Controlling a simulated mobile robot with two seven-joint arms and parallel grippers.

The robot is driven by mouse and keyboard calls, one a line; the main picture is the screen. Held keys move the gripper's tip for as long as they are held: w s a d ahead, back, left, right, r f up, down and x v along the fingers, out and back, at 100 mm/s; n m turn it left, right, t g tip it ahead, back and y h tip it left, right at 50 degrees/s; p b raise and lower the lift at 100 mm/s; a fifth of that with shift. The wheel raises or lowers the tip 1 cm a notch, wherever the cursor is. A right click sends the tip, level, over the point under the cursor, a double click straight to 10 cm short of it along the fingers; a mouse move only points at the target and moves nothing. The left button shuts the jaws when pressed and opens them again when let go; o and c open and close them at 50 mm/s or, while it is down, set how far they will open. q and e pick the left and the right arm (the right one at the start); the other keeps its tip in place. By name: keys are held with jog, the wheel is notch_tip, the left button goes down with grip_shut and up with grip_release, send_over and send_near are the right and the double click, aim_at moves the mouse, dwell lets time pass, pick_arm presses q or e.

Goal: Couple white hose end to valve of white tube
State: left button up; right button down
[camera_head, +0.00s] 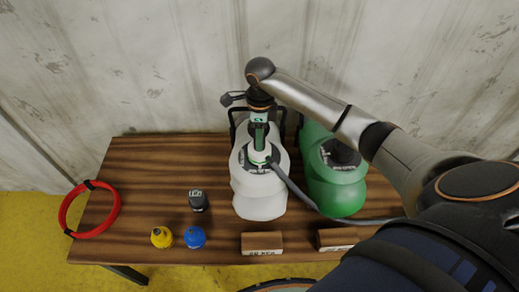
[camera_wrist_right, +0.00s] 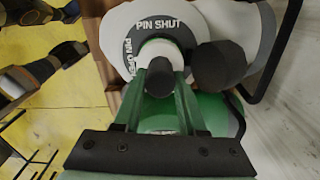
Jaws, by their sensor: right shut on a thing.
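The white tube (camera_head: 260,197) stands on the wooden table, with a grey marked ring (camera_head: 241,160) around its valve. In the wrist view the ring (camera_wrist_right: 133,45) reads "PIN SHUT" and "PIN OPEN". My right gripper (camera_head: 259,150) points down over the valve. Its green fingers are shut on the white hose end (camera_wrist_right: 160,50), which is at the middle of the ring. A dark hose (camera_head: 292,187) runs from there to the right. The fingers and hose end hide the valve, so I cannot tell whether they are coupled. My left gripper is not in view.
A green tube (camera_head: 338,188) stands close on the right. A dark cap (camera_head: 198,201), a yellow piece (camera_head: 161,237), a blue piece (camera_head: 195,237) and a red ring (camera_head: 72,211) are on the left. Wooden blocks (camera_head: 262,242) lie at the front edge. The back left is clear.

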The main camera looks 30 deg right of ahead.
jog(key=shift+m, duration=0.9)
jog(key=shift+c, duration=1.9)
grip_release()
notch_tip(320, 180, up, 13)
jog(key=shift+f, duration=0.2)
